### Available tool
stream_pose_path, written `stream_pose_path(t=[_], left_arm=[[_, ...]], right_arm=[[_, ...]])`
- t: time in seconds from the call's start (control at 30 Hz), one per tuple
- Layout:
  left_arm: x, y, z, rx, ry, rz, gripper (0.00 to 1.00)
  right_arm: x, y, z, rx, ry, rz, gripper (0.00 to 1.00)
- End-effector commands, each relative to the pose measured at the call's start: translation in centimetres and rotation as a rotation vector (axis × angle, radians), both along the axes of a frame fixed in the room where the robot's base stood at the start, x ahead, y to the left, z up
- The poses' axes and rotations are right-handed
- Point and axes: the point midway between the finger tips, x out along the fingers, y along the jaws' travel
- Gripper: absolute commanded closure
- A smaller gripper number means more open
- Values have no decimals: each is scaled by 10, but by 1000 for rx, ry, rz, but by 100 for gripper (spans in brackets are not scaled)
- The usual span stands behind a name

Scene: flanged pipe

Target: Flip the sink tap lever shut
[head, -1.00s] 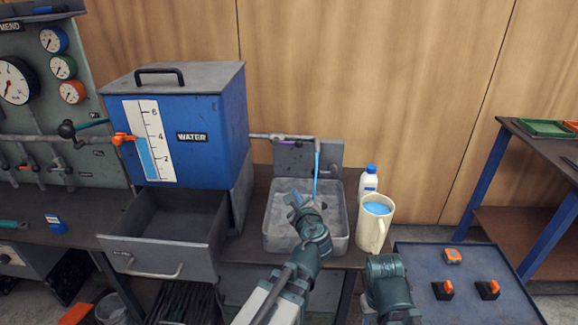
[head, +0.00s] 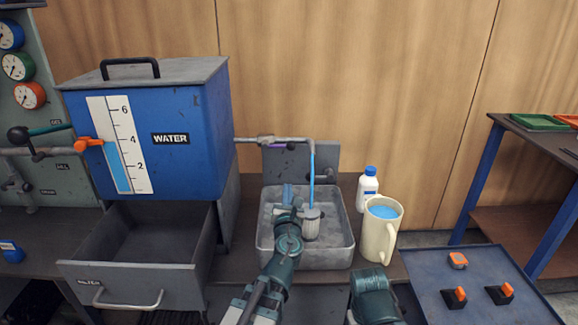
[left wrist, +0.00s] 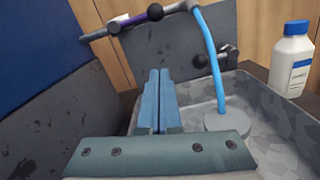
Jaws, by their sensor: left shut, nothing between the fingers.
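The sink tap is a grey pipe (head: 290,140) running from the blue water tank to a spout over the sink (head: 348,240). Blue water (head: 311,180) runs from the spout onto a grey round piece (head: 312,224) in the sink. My left gripper (head: 287,192) is shut and empty over the sink, below the pipe and left of the stream. Its blue fingers (left wrist: 159,85) point towards the sink's back panel. My right gripper is not visible.
The blue tank (head: 190,115) stands left, above an open drawer (head: 140,285). A white bottle (head: 367,190) and a cream jug (head: 380,235) of blue liquid stand right of the sink. A blue tray table (head: 430,270) with orange switches is at the lower right.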

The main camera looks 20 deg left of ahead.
Motion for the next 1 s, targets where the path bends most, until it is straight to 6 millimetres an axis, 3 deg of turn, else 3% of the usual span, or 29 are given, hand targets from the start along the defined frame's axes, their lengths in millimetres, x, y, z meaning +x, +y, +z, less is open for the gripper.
stream_pose_path(t=[0.17, 0.37, 0.73, 0.8, 1.0], left_arm=[[9, 2, 0, -1, 0, 1, 100], [33, 9, 2, -2, 0, 2, 100], [105, 29, 6, -1, 0, 2, 100], [101, 25, 25, -2, -1, 0, 100], [105, 22, 43, -2, -1, 1, 100]], right_arm=[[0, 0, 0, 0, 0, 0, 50], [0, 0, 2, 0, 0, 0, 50], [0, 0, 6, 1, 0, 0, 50], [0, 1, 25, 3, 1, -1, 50], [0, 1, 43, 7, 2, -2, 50]])
